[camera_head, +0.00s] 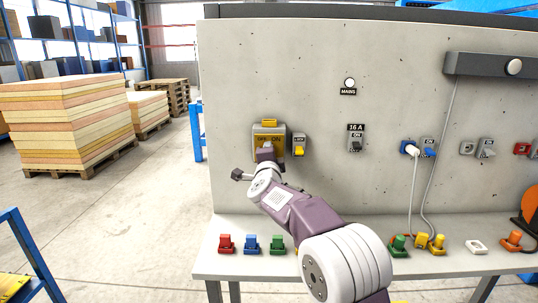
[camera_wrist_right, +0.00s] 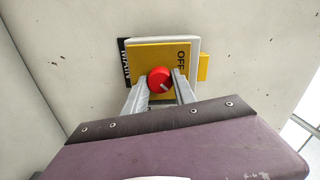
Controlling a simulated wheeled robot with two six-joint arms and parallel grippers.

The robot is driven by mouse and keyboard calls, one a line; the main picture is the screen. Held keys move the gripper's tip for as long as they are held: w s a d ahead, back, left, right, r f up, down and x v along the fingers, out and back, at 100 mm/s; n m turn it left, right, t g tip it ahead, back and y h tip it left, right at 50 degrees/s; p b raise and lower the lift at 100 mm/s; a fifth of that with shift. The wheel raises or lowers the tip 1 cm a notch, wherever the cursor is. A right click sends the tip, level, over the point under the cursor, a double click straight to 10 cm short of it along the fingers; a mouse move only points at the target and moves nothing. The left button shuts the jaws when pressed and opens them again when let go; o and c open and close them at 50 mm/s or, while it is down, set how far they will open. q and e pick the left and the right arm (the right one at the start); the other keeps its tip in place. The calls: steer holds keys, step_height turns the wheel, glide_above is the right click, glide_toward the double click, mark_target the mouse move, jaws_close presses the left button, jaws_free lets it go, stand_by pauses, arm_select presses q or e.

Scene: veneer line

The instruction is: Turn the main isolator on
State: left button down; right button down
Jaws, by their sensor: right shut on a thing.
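The main isolator (camera_head: 257,130) is a yellow plate on a grey box on the panel, marked OFF and ON. In the right wrist view its yellow plate (camera_wrist_right: 145,55) carries a red round knob (camera_wrist_right: 160,80) with a pale mark toward the lower right. The OFF lettering shows near the plate's right edge. My right gripper (camera_head: 266,148) is at the isolator, and in its wrist view the two fingers (camera_wrist_right: 160,88) are shut on the red knob from both sides. In the head view the gripper hides the knob. My left gripper is out of view.
A MAINS lamp (camera_head: 349,83) looks white above. A small lock switch (camera_head: 298,145) is close right of the isolator; a 16 A switch (camera_head: 356,142) is farther right. Coloured plugs (camera_head: 251,243) stand on the bench (camera_head: 340,213) below. Corded plugs hang at right.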

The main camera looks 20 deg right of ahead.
steer(key=c, duration=1)
jaws_free()
steer(key=b+v, duration=0.1)
steer(key=v, duration=0.8)
steer(key=shift+s, duration=0.1)
